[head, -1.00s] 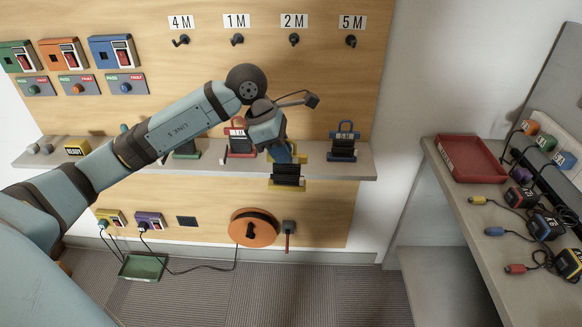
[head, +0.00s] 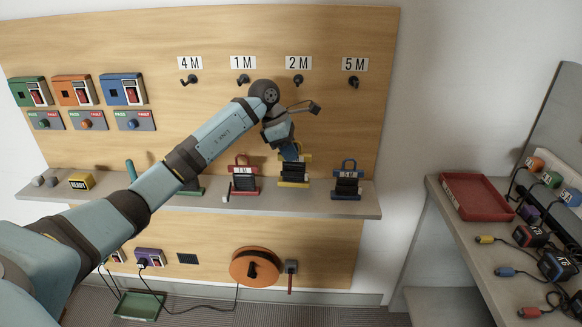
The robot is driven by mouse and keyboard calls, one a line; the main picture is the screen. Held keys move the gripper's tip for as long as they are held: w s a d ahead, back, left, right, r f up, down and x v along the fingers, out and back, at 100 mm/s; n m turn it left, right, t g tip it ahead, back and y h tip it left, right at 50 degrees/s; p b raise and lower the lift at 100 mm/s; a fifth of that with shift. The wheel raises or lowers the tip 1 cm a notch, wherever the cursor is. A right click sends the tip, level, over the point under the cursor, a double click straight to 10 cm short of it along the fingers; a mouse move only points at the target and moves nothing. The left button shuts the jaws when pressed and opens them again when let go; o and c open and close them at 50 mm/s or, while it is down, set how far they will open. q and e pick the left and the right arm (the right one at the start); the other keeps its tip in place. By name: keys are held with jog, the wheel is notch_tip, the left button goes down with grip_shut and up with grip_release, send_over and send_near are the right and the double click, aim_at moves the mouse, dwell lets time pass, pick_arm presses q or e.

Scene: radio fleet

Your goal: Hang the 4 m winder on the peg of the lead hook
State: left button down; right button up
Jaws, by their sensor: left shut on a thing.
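My left gripper (head: 291,152) is shut on a yellow winder (head: 294,183) with a black wound middle. The gripper covers its upper part, and I cannot read its length label. The winder hangs upright at the shelf, its base a little higher in the picture than those of its neighbours; I cannot tell whether it touches the shelf. The lead hook is a row of black pegs on the wooden wall. The peg under the 4 M sign (head: 190,63) is the leftmost peg (head: 190,80) and is empty, up and left of the gripper. My right gripper is not in view.
A red winder (head: 243,187) and a blue winder (head: 347,190) stand on the shelf (head: 310,206) either side. A green winder (head: 194,190) is partly behind my arm. The other pegs are empty. A red tray (head: 476,197) lies on the right bench.

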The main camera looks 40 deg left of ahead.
pick_arm(q)
jog(key=w+a+f+b, duration=0.1)
jog(key=w+a+f, duration=0.1)
jog(key=f, duration=0.4)
jog(key=shift+w+f, duration=0.3)
jog(key=shift+w, duration=0.25)
jog(key=shift+f, duration=0.1)
jog(key=c, duration=1.1)
grip_release()
jog(key=shift+d+f+b, duration=0.15)
jog(key=shift+f+b, duration=0.05)
jog(key=shift+b, duration=0.15)
jog(key=p+v, duration=0.1)
jog(key=v, duration=0.6)
jog(key=shift+s+a+r, duration=0.1)
jog(key=shift+a+r, duration=0.1)
jog(key=shift+r, duration=0.15)
